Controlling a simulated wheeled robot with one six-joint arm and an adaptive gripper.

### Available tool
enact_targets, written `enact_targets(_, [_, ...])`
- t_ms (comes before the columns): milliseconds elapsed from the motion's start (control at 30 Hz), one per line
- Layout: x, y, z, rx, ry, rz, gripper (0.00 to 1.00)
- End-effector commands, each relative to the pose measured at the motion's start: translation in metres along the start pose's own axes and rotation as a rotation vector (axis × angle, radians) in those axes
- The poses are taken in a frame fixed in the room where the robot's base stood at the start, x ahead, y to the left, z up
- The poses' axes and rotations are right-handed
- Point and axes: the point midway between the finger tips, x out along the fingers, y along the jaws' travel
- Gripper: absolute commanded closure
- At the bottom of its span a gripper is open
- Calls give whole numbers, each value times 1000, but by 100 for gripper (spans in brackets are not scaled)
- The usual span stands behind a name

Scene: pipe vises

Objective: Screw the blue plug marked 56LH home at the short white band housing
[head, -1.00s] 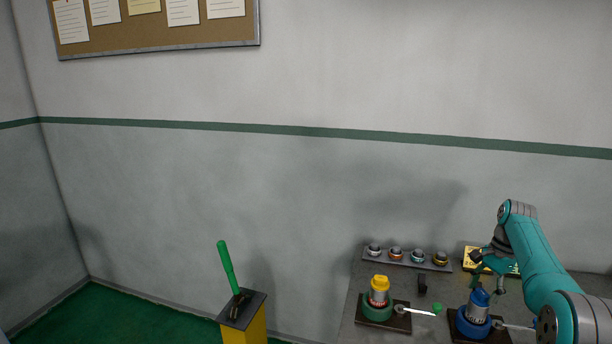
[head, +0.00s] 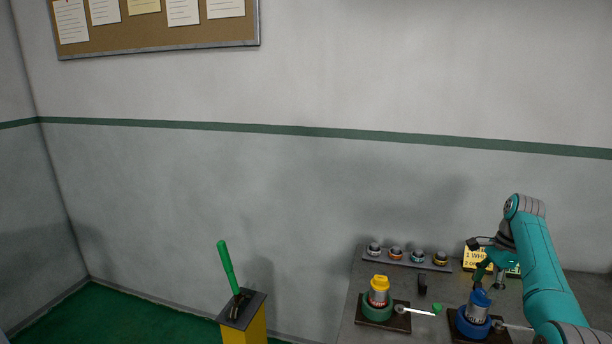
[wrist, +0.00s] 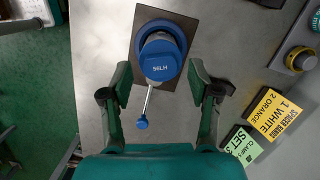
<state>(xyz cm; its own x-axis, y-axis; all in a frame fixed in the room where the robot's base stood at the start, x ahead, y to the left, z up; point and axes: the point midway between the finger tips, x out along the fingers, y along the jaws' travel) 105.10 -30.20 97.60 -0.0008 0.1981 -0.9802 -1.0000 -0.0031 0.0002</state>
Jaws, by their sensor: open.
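The blue plug marked 56LH (wrist: 161,68) sits at the top of a pale housing held in a round blue vise. The plug also shows in the head view (head: 480,298), above the grey housing (head: 477,311) and the blue vise (head: 470,325). The housing's band colour is too small to tell. My gripper (wrist: 160,76) is open, with one finger on each side of the plug and a gap on both sides. In the head view my gripper (head: 484,270) is above the plug. How far the plug is screwed in is not clear.
A green vise (head: 376,314) with a yellow-capped housing (head: 379,291) stands to the left. Behind is a rack (head: 405,259) with several ringed pieces. A yellow sign (wrist: 272,117) reads spacer bands, 1 white, 2 orange. The blue vise's handle (wrist: 147,103) points towards my gripper's palm.

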Motion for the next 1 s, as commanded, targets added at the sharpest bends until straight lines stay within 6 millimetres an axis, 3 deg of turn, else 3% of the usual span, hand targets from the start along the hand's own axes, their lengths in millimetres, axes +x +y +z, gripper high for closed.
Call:
enact_targets(700, [0, 0, 0, 791, 0, -162, 39])
enact_targets(1000, [0, 0, 0, 952, 0, -193, 39])
